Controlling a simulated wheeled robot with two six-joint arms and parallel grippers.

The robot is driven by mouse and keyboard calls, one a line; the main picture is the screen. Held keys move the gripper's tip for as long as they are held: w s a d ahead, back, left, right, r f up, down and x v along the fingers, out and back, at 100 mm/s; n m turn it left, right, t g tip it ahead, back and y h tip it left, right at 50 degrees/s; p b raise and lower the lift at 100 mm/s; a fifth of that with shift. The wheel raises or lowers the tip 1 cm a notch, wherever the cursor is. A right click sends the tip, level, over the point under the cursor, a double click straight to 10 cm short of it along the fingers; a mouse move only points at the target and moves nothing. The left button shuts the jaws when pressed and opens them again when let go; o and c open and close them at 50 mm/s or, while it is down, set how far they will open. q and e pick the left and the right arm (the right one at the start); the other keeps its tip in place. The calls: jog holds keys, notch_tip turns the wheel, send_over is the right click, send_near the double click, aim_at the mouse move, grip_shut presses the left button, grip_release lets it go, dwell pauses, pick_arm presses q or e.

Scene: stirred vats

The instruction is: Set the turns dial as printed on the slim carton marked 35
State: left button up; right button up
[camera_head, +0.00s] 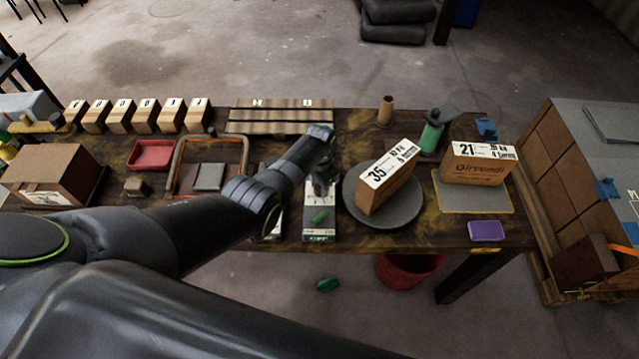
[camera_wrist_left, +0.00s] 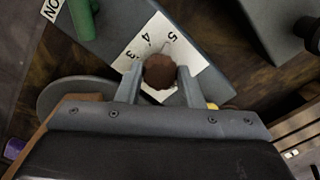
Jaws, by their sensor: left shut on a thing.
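The turns dial shows in the left wrist view as a round brown knob (camera_wrist_left: 159,72) on a white scale (camera_wrist_left: 186,52) with the figures 3, 4 and 5 visible. My left gripper (camera_wrist_left: 158,80) is shut on the knob, one finger on each side. In the head view my left gripper (camera_head: 322,187) is over the control panel (camera_head: 319,232), and its arm hides the dial. The slim carton marked 35 (camera_head: 387,177) stands tilted in the picture on a grey round plate (camera_head: 404,214), right of the gripper. Its smaller print is hard to read. My right gripper is out of view.
A green handle (camera_head: 318,216) sits on the panel near the gripper. A carton marked 21 (camera_head: 479,164) stands on a yellow-edged mat (camera_head: 476,200). A green bottle-like thing (camera_head: 431,137) and a brown cylinder (camera_head: 385,110) stand behind. A purple block (camera_head: 486,231) lies at the front right.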

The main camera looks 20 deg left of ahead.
aim_at(319, 188)
pick_arm(q)
jog(key=shift+w+m, duration=0.1)
jog(key=shift+m, duration=0.5)
jog(key=o, duration=1)
jog(key=shift+r+p, duration=0.3)
jog(key=shift+r, duration=0.25)
notch_tip(319, 188, up, 5)
jog(key=shift+r+p, duration=0.1)
jog(key=shift+p, duration=0.6)
notch_tip(319, 188, up, 11)
jog(key=shift+b, duration=0.4)
jog(key=shift+a, duration=0.1)
